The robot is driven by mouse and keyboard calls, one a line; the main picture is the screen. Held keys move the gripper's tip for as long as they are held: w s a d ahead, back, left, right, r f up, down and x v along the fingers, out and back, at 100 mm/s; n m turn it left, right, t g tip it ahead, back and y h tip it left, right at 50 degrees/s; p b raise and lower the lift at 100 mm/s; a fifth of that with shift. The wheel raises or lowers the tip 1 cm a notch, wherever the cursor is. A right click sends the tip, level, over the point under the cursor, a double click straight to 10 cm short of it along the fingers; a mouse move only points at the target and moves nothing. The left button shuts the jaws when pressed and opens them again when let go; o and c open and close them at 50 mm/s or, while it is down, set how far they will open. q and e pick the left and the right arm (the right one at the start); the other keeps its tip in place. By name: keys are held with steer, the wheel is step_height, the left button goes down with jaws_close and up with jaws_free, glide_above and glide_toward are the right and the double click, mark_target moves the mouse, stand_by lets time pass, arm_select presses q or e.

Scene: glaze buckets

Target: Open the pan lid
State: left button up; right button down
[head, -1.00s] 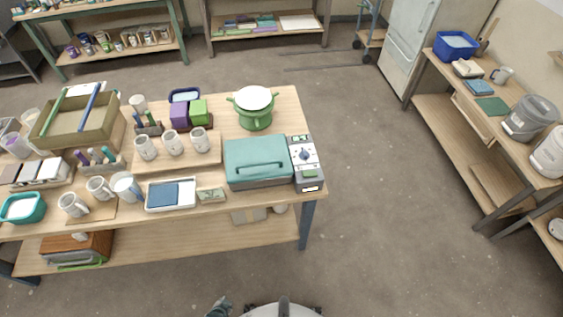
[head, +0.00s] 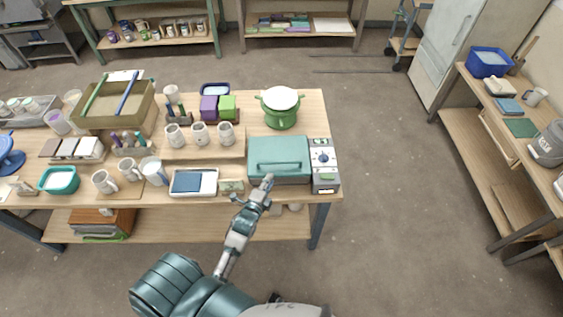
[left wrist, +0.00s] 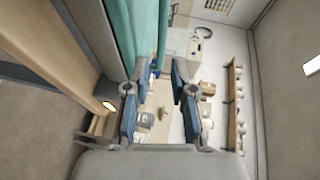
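A teal box-shaped appliance (head: 279,157) with a closed lid and a front handle sits near the right end of the wooden table, beside a grey control unit (head: 324,165) with a dial. A green pot (head: 281,107) with a whitish top and side handles stands behind it. My left gripper (head: 253,190) is at the table's front edge, just in front of the appliance's front left part. It is open and empty. In the left wrist view its two blue-grey fingers (left wrist: 157,97) are apart, with a teal surface (left wrist: 140,35) close beyond them on the left. My right gripper is out of view.
Several white mugs (head: 199,133), a white tray with a blue item (head: 194,182) and a small patterned block (head: 231,187) lie left of the appliance. The table's front edge is close to my arm. Floor right of the table is clear.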

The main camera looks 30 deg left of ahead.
mark_target(280, 162)
arm_select(q)
steer(key=x, duration=0.7)
steer(key=d+x, duration=0.1)
steer(key=x, duration=0.3)
steer(key=shift+w+a, duration=0.2)
steer(key=shift+a, duration=0.05)
steer(key=c, duration=0.4)
steer(key=shift+f, duration=0.1)
jaws_close()
